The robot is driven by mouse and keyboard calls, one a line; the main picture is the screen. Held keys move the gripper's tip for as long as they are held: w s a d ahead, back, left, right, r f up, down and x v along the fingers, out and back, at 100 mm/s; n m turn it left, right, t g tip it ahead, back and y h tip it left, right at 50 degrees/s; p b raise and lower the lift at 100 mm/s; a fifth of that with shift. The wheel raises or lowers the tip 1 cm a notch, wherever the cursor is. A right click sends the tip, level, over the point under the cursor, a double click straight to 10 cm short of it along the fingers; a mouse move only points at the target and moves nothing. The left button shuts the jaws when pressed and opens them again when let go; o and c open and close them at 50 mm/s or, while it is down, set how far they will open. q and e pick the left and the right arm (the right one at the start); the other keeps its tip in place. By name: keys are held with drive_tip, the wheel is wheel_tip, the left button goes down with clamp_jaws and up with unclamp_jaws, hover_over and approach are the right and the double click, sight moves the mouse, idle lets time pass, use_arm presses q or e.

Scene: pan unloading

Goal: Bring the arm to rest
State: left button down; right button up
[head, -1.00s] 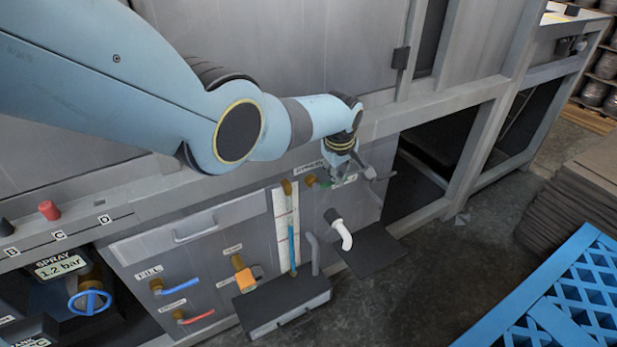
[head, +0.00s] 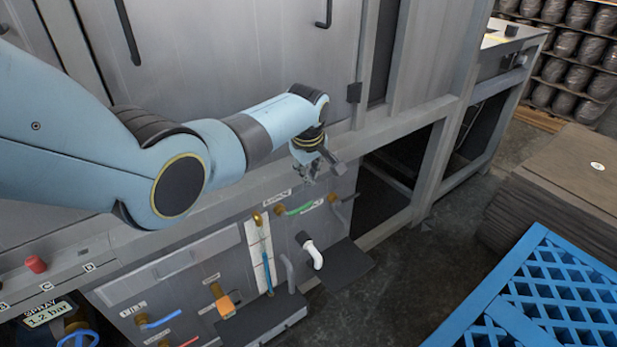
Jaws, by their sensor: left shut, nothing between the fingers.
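My left arm comes in from the left across the front of the grey machine (head: 225,60). My left gripper (head: 312,178) hangs pointing down at the arm's end, shut and empty. It shows in front of the machine's ledge, above the green-handled valve (head: 294,210), and looks apart from it. My right gripper is out of view.
Below are a white elbow pipe (head: 314,254), a sight gauge (head: 262,255), an orange valve (head: 226,305) and a blue lever (head: 160,321). A blue lattice pallet (head: 548,290) and a stack of brown sheets (head: 560,190) stand right. Dark floor between is clear.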

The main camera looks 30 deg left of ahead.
use_arm(q)
drive_tip(key=shift+v, duration=0.85)
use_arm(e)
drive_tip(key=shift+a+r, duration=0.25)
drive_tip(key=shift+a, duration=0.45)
use_arm(q)
drive_tip(key=shift+w+d, duration=0.15)
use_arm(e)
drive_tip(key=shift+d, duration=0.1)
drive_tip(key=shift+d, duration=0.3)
